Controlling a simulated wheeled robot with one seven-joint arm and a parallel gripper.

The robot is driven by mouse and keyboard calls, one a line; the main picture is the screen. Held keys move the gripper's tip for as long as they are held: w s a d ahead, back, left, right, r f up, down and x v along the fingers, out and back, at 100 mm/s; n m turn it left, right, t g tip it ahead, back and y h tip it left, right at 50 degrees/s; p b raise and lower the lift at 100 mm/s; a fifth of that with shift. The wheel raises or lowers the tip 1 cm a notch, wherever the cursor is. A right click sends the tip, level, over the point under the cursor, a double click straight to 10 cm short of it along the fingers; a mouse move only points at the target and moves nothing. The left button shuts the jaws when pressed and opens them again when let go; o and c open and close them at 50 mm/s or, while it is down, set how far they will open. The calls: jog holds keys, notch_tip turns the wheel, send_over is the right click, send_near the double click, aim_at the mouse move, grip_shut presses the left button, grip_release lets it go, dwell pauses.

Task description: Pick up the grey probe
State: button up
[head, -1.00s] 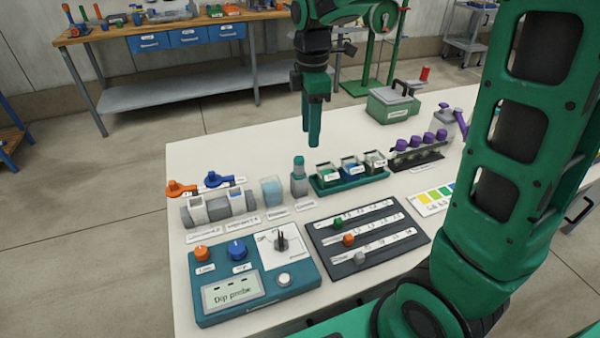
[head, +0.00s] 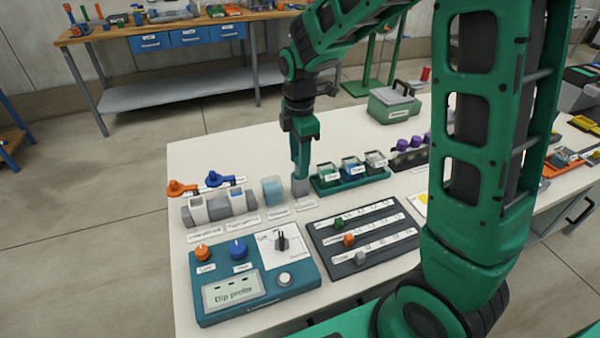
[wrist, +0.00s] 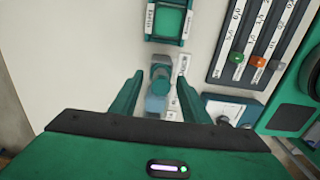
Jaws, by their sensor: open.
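The grey probe (head: 300,188) stands upright on the white bench, between the light-blue beaker and the green tray. In the head view my gripper (head: 300,172) points down over it and hides its teal top. In the wrist view my gripper (wrist: 161,78) is open. The probe (wrist: 160,73) shows end-on between the two fingers, with a gap on either side. I cannot tell how far down the fingers reach beside it.
The light-blue beaker (head: 272,190) stands close on the left. The green tray (head: 350,180) with several labelled cups is close on the right. The control box (head: 255,275) and the dark slider panel (head: 365,238) lie in front.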

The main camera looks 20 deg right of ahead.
jog(key=shift+f, duration=0.65)
grip_shut()
notch_tip(320, 180, up, 11)
jog(key=shift+r, duration=0.1)
dwell(0.4)
